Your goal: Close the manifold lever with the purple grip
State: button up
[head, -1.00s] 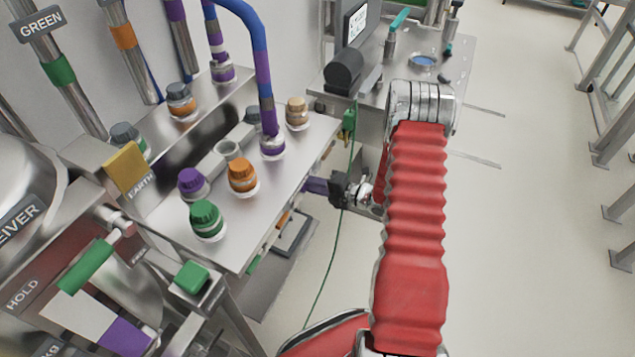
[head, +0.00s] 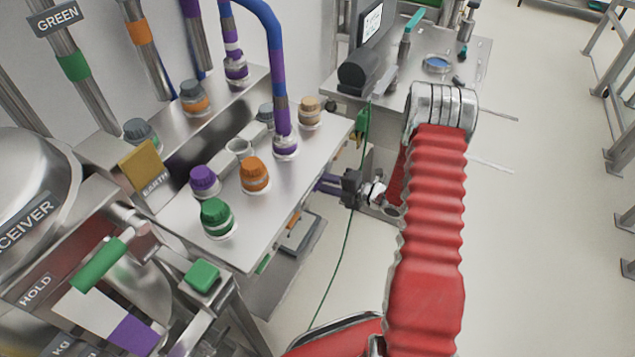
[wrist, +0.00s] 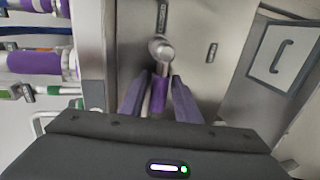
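The manifold lever with the purple grip (wrist: 159,94) shows in the wrist view, its round metal pivot end just beyond the grip. My gripper (wrist: 160,98) has its two purple-tinted fingers on either side of the grip, with narrow gaps showing, so it looks open around it. In the head view my gripper (head: 330,184) reaches left toward the front of the steel manifold bench (head: 305,180), below its top edge. The purple lever itself cannot be told apart from the fingers there.
Orange (head: 293,220) and green (head: 263,263) grips sit along the same bench front. Capped ports and a purple-banded hose (head: 281,100) stand on top. A thin green cable (head: 345,240) hangs near my gripper. Open floor lies right of my arm.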

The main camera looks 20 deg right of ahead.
jog(key=shift+o, duration=0.9)
jog(key=shift+a, duration=0.15)
jog(key=shift+s, duration=0.1)
jog(key=v, duration=1.3)
jog(key=shift+s+d, duration=0.2)
jog(key=shift+d, duration=0.15)
jog(key=shift+n, duration=0.3)
